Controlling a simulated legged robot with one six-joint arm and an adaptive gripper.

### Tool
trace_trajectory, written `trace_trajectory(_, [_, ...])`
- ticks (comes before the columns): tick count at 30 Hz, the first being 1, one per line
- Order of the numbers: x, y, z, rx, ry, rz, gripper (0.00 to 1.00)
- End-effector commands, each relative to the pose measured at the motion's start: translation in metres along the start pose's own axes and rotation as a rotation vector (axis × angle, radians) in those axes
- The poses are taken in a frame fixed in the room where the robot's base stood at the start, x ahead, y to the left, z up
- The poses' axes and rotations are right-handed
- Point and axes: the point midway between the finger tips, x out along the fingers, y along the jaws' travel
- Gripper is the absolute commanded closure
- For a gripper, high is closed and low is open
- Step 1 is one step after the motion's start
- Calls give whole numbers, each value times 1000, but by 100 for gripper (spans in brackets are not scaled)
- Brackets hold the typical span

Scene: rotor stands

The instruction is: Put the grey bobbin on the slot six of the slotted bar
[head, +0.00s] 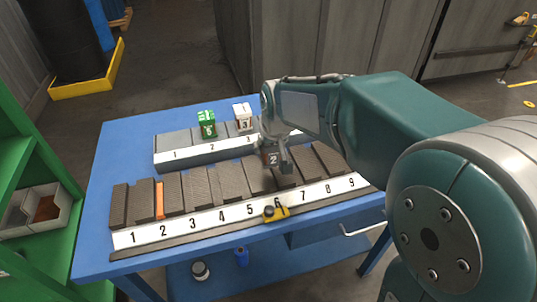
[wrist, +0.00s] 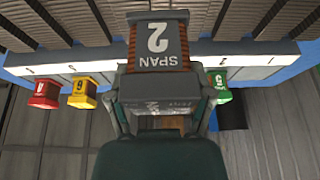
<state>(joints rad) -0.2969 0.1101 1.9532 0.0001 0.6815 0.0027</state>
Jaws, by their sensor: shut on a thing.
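The grey bobbin, marked 2 (head: 272,158), is held in my gripper (head: 278,163). In the wrist view the bobbin (wrist: 158,45) fills the middle, its "SPAN 2" face showing upside down and brown winding at its sides. My gripper (wrist: 160,85) is shut on it, a finger on each side. The slotted bar (head: 140,237) lies along the front of the blue table, with numbers 1 to 9 on a white strip. The bobbin appears over the bar's dark ribs, behind number 6 (head: 278,203). I cannot tell whether it touches the bar.
A grey stand (head: 175,143) behind the bar holds a green bobbin (head: 207,124) and a white one (head: 243,116). Red (wrist: 45,93) and yellow (wrist: 83,92) bobbins show in the wrist view. A yellow tape measure (head: 276,213) is at the bar's front; an orange strip (head: 159,200) stands among its ribs.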

Motion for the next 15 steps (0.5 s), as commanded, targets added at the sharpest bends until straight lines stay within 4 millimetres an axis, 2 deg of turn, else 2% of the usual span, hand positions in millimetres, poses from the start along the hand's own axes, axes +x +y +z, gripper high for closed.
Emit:
trace_trajectory(3, [18, 2, -6, 0, 0, 0, 93])
trace_trajectory(9, [32, 4, -10, 0, 0, -1, 93])
trace_trajectory(15, [58, 5, 2, 2, 0, -2, 93])
